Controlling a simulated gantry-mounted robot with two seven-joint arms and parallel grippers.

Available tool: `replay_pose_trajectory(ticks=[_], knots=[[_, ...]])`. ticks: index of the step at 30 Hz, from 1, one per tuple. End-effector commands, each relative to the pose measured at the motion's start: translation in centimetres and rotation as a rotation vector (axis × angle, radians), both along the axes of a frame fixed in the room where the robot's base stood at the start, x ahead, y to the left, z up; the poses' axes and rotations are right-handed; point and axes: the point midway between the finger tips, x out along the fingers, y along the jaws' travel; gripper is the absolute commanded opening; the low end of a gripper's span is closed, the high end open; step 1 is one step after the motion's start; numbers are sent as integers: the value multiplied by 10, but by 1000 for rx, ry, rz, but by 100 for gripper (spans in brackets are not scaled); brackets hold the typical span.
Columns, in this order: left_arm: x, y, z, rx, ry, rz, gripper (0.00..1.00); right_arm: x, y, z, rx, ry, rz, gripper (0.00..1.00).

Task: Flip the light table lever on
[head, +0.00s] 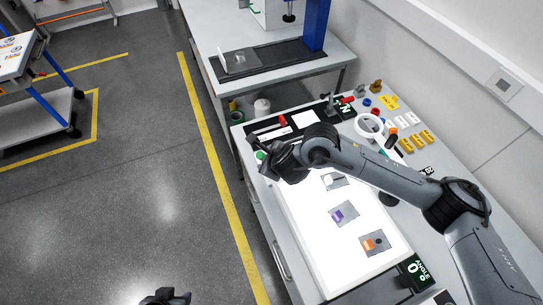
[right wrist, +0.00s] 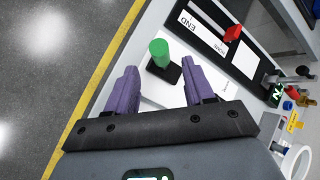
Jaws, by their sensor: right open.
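The light table (head: 310,233) is a bright white panel on the bench in the head view, with several small grey sample plates on it. At its far left corner a green-capped lever (right wrist: 159,52) stands on a small black base in the right wrist view. Its green cap (head: 261,155) barely shows past my gripper in the head view. My right gripper (right wrist: 163,78) is open, its purple fingers to either side of the lever's base; contact is not visible. It also shows in the head view (head: 268,159). My left gripper (head: 167,297) is partly visible at the bottom edge, above the floor.
A red-handled piece (right wrist: 232,33) sits on a black-and-white marked board beyond the lever. Open floor (head: 120,200) lies to the left.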

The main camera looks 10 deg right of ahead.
Motion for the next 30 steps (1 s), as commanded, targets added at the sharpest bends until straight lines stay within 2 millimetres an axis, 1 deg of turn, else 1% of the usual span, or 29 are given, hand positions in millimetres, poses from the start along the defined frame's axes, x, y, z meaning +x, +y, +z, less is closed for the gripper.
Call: replay_pose_trajectory(ticks=[1,3,9,30], knots=[[0,0,4,0,0,0,43,-5,-1,9,0,-2,2,53],[0,0,6,0,0,0,43,-11,-3,16,-1,-2,2,53],[0,0,10,0,0,0,43,-22,-6,28,0,-1,1,53],[1,0,11,0,-3,0,43,-24,-6,30,-1,1,1,53]])
